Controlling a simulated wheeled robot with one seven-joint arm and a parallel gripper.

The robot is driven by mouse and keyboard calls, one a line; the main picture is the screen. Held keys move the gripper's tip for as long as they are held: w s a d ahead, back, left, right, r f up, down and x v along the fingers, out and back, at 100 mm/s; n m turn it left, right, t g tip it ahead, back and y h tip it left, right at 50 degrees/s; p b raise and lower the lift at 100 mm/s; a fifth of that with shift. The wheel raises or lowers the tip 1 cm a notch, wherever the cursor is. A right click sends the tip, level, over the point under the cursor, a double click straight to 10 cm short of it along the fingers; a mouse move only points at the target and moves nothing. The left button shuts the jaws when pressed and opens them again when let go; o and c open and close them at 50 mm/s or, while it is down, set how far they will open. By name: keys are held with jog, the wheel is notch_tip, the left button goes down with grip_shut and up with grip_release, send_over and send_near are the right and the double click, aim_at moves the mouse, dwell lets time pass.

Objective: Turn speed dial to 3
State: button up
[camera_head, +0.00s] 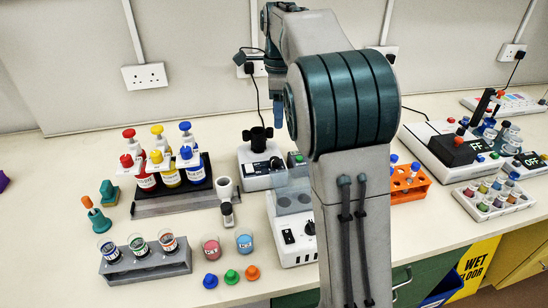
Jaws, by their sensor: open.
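No dial in view can be read as a speed dial with certainty. A small grey-white device (256,181) with a black top stands behind the middle of the bench; a small dark knob (276,163) shows on its front. A larger white device (284,251) in front of it has a black knob (310,228) and a dark switch on its front face, partly beside my arm. Their scale marks are too small to read. My gripper (277,106) hangs pointing down above and behind the small device, apart from it. It is open and partly hidden by my own arm.
A bottle rack (172,203), a cup rack (150,266) and two small beakers (211,247) stand to the left. Coloured caps (231,277) lie in front. An orange tube rack (409,186) and devices marked OFF (452,150) stand right. My arm hides the middle.

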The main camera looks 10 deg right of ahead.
aim_at(275, 159)
jog(key=shift+m, duration=0.6)
jog(key=f, duration=0.9)
jog(key=f+b, duration=0.1)
jog(key=f, duration=0.4)
jog(key=shift+w+a+f, duration=0.15)
jog(key=shift+w+a, duration=0.05)
jog(key=shift+w, duration=0.1)
jog(key=c, duration=1)
